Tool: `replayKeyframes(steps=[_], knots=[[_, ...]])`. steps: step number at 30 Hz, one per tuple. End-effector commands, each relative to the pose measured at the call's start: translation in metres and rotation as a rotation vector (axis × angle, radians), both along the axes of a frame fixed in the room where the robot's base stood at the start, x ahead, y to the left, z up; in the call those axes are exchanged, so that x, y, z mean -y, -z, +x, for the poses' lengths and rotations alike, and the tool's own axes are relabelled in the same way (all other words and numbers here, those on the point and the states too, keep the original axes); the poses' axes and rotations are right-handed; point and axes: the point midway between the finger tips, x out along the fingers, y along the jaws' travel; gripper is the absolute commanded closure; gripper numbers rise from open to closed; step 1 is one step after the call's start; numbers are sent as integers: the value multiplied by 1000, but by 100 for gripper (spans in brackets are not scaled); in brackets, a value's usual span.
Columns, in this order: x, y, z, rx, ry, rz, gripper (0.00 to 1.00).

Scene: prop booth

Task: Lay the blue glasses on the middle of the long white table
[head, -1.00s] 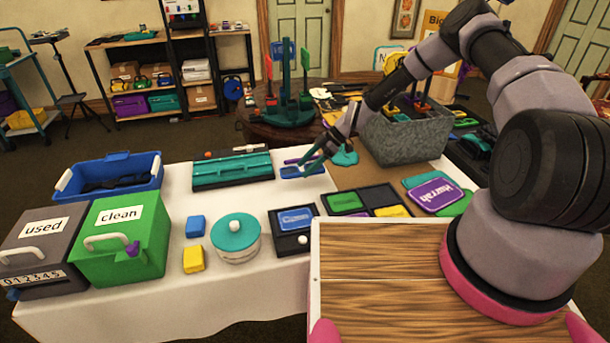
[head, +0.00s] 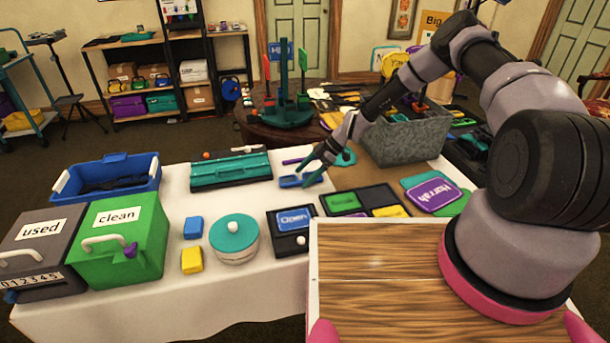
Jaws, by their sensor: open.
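The long white table (head: 240,304) runs across the view under many props. A small flat blue item (head: 290,182) lies on its cloth near the far edge, right of the teal case. It may be the blue glasses, but it is too small and too covered to be sure.
A teal case (head: 231,169) lies left of my gripper. A purple item (head: 293,161) lies just behind it. A grey bin (head: 408,138) stands to the right. The blue crate (head: 112,180), green box (head: 120,250) and round teal-lidded tin (head: 235,240) stand left. Bare cloth shows in the middle.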

Motion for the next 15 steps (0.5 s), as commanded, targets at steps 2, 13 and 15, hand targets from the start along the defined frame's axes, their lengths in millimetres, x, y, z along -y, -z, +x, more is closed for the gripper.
replayKeyframes(steps=[2, 13, 15], knots=[[4, -5, 2, 2, 1, -1, 4], [54, -56, 16, 2, 2, 0, 4], [63, -65, 19, 2, 3, -1, 4]])
